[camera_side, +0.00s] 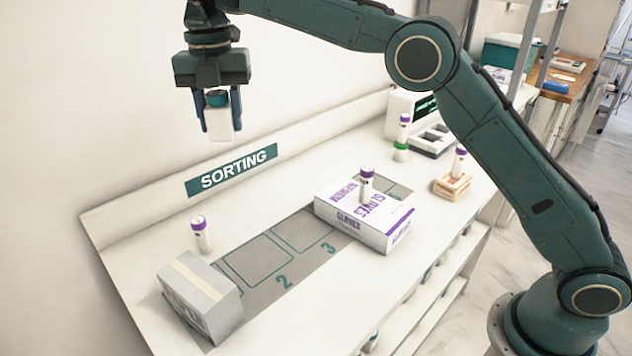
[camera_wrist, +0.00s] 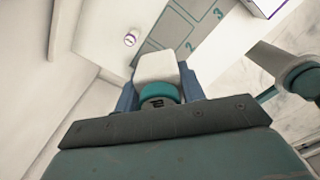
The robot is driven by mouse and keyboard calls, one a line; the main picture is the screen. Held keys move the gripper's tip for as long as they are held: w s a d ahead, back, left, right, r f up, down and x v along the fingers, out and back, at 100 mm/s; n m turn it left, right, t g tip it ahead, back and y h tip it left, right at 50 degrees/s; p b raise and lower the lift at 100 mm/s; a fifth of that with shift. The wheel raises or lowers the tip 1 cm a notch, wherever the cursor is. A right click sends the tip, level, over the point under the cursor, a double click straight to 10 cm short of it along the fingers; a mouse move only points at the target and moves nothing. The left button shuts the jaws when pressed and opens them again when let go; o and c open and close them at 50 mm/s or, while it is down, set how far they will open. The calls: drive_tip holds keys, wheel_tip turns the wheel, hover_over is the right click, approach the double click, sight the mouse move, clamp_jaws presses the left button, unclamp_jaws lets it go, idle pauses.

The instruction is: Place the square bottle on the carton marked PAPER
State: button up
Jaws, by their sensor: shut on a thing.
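The square bottle (camera_side: 222,125) is white with a teal cap. My gripper (camera_side: 218,112) is shut on it and holds it upright, cap up, high above the back of the sorting bench. In the wrist view the bottle (camera_wrist: 155,67) sits between my blue fingers (camera_wrist: 157,90). A grey carton (camera_side: 204,287) with a pale tape strip stands at the bench's near left end, lower than the bottle and apart from it. Its side lettering is too faint to read surely as PAPER. Its top is bare.
A purple-capped bottle (camera_side: 201,235) stands behind the grey carton. A GLOVES carton (camera_side: 340,212) bears another such bottle (camera_side: 366,186). Marked squares 2 and 3 are clear.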

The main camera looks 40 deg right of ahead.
drive_tip(key=s+a+r+n, duration=0.1)
drive_tip(key=s+a+n, duration=0.1)
drive_tip(key=s+a, duration=0.2)
drive_tip(key=s+a+r+n, duration=0.1)
drive_tip(key=s+a, duration=0.3)
drive_tip(key=a, duration=0.6)
drive_tip(key=shift+s+a+r+n, duration=0.2)
drive_tip(key=shift+r+n, duration=0.1)
drive_tip(key=shift+n, duration=0.2)
drive_tip(key=shift+f, duration=0.1)
hover_over(195, 279)
wheel_tip(195, 279, down, 16)
drive_tip(key=shift+r, duration=0.2)
drive_tip(key=shift+f, duration=0.1)
drive_tip(key=shift+f, duration=2)
drive_tip(key=shift+f, duration=0.1)
drive_tip(key=o, duration=1)
drive_tip(key=shift+c, duration=0.2)
